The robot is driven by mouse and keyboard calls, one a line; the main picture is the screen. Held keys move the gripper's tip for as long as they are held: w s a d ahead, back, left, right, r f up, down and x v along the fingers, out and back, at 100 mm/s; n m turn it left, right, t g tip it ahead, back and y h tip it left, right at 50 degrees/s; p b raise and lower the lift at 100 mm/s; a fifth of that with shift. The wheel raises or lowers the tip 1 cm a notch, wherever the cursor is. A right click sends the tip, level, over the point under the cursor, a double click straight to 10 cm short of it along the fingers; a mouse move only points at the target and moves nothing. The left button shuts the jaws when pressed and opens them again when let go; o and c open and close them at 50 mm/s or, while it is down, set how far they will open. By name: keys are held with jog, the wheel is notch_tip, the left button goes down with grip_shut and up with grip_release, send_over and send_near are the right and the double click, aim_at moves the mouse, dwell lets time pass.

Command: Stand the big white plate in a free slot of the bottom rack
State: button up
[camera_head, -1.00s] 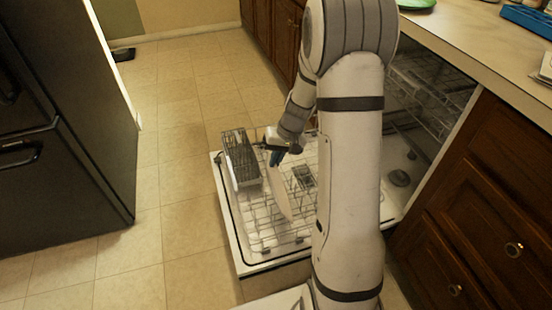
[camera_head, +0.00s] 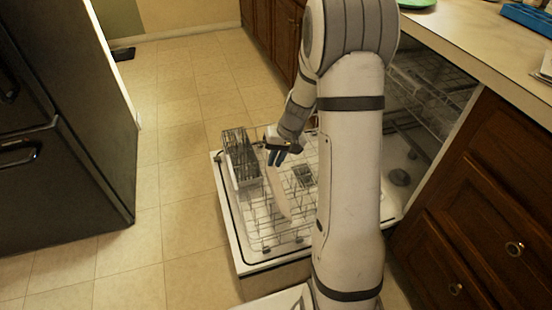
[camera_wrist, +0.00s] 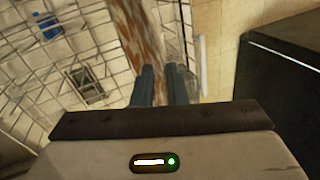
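The big white plate (camera_head: 279,194) stands nearly edge-on over the bottom rack (camera_head: 262,232) in the head view. My gripper (camera_head: 277,157) is at its upper end. In the wrist view, the plate (camera_wrist: 138,28) runs up from between my two blue-grey fingers (camera_wrist: 160,85), with a brownish patterned look on its face. The fingers are close together with the plate's edge between them. The plate's lower edge is down among the rack's wires; I cannot tell which slot it is in or whether it touches bottom.
A grey cutlery basket (camera_head: 240,158) stands at the rack's left. A small dark square holder (camera_head: 303,175) sits right of the plate. The open dishwasher door lies under the rack. A dark fridge (camera_head: 65,120) is at the left, with clear floor between. Wooden drawers (camera_head: 480,220) are at the right.

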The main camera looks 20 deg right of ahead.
jog(key=o, duration=0.3)
jog(key=p+v, duration=0.2)
jog(key=v, duration=0.5)
jog(key=shift+d+r+p, duration=0.15)
jog(key=shift+r+p, duration=0.25)
jog(key=shift+r, duration=0.1)
jog(key=s+a+r+h+p, duration=0.1)
jog(key=s+a+r+p, duration=0.1)
jog(key=s+r+p, duration=0.5)
jog(key=s+a+r+n+t+h+p, duration=0.1)
jog(key=s+r+p, duration=0.6)
jog(key=r, duration=1.1)
jog(key=s+a+r+t+h+p, duration=0.1)
jog(key=s+a+r+p, duration=0.3)
jog(key=s+r+p, duration=0.3)
jog(key=shift+s+r+n+h+p, duration=0.1)
jog(key=shift+r+n+h+p, duration=0.05)
jog(key=shift+r+p, duration=1.3)
jog(key=shift+s+r+n+h+p, duration=0.15)
jog(key=shift+r+p, duration=0.8)
jog(key=shift+r, duration=1)
jog(key=shift+w, duration=0.1)
